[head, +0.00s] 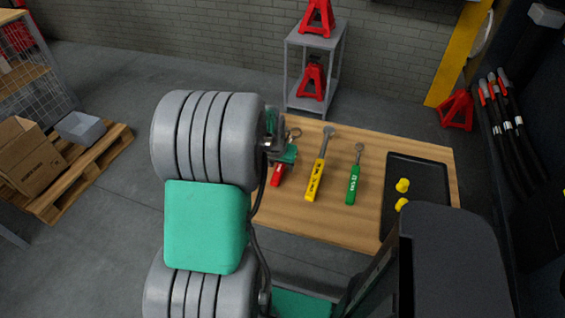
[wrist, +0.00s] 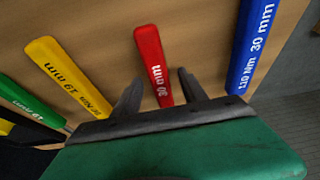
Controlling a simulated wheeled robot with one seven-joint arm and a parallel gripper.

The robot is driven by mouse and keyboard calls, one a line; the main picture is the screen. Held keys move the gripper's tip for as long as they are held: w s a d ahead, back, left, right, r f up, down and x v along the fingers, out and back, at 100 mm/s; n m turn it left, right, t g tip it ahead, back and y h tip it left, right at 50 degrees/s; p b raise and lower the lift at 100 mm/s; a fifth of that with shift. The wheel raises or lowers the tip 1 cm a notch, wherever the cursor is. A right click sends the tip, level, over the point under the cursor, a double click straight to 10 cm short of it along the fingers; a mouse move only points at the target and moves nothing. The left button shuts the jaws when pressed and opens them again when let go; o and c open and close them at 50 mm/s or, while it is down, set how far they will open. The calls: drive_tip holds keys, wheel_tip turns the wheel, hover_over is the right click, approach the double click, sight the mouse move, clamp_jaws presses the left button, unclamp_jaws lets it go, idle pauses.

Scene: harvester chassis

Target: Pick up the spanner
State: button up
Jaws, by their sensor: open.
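Several spanners with coloured handles lie on a wooden table (head: 300,222). The red-handled spanner (wrist: 150,56) is between my gripper's fingers (wrist: 160,77) in the wrist view, and the fingers stand apart on either side of its handle. In the head view, part of the red handle (head: 277,177) shows beside my gripper (head: 276,148). The yellow-handled (head: 314,181) and green-handled (head: 353,184) spanners lie to the right. A blue handle (wrist: 252,38) shows in the wrist view but is hidden by my arm in the head view. My gripper is open.
A black tray (head: 432,172) with yellow pieces lies at the table's right. A grey metal stand (head: 290,65) with red jacks is behind the table. A pallet (head: 75,185) with a cardboard box (head: 25,157) is on the floor at left.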

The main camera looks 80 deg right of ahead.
drive_tip(key=shift+f, duration=0.1)
drive_tip(key=shift+c, duration=0.4)
clamp_jaws()
idle(0.9)
